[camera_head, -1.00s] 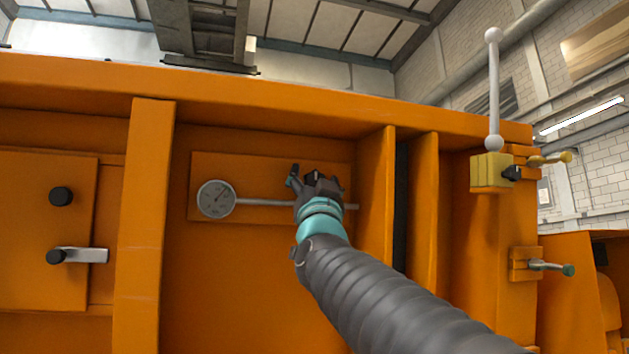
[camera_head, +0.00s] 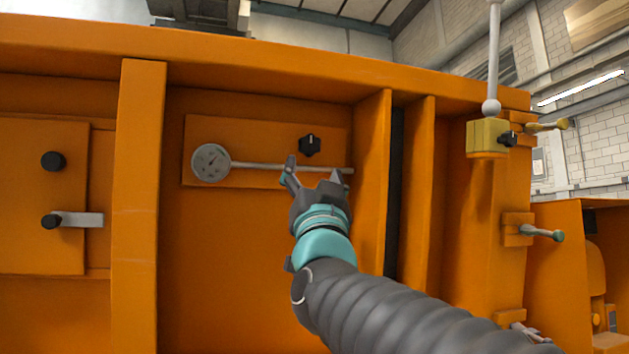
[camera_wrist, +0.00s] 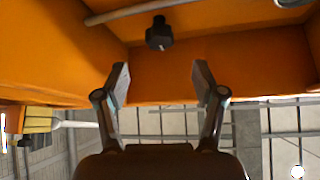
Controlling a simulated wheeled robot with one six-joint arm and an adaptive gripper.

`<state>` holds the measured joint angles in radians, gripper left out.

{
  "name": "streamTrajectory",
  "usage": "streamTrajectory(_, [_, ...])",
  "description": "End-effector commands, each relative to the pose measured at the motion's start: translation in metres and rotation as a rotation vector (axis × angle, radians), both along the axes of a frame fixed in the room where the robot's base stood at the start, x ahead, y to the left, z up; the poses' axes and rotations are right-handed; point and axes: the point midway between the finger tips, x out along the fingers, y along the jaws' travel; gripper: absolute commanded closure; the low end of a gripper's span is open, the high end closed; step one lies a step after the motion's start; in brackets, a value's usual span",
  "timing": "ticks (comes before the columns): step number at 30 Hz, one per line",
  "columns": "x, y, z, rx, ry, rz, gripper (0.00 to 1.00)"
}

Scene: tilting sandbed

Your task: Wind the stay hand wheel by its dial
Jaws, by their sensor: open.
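A black knob (camera_head: 309,145) with a pale mark stands on the plate just above the rod. No spoked wheel is plain to see, so I cannot tell which part is the hand wheel. My gripper (camera_head: 314,180) is open and empty, in front of the rod and below the knob in the picture. In the wrist view the knob (camera_wrist: 159,35) lies beyond the open fingers (camera_wrist: 161,70), apart from them.
Upright orange ribs (camera_head: 372,190) stand right of the plate, and another (camera_head: 137,200) left. A yellow block (camera_head: 487,139) with a grey ball-ended rod and clamp handles (camera_head: 543,232) are at the right. A left panel (camera_head: 40,190) carries a black knob and a grey latch.

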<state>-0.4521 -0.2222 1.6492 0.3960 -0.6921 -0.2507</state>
Motion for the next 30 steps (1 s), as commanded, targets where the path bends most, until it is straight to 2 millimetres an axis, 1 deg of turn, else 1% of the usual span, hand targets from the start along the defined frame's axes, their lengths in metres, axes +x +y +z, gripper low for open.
streamTrajectory(3, [-0.008,-0.001,-0.007,0.0,0.0,0.0,0.31])
streamTrajectory(7, [-0.011,-0.001,-0.01,-0.001,0.0,-0.001,0.31])
streamTrajectory(23, [-0.011,-0.001,-0.011,0.002,0.0,0.002,0.31])
streamTrajectory(25, [-0.008,0.002,-0.014,-0.001,0.02,0.018,0.31])
streamTrajectory(28, [0.001,0.014,-0.027,-0.035,0.09,0.061,0.31])
streamTrajectory(29, [0.006,0.02,-0.036,-0.055,0.126,0.08,0.31])
streamTrajectory(30, [0.013,0.03,-0.053,-0.089,0.185,0.107,0.31])
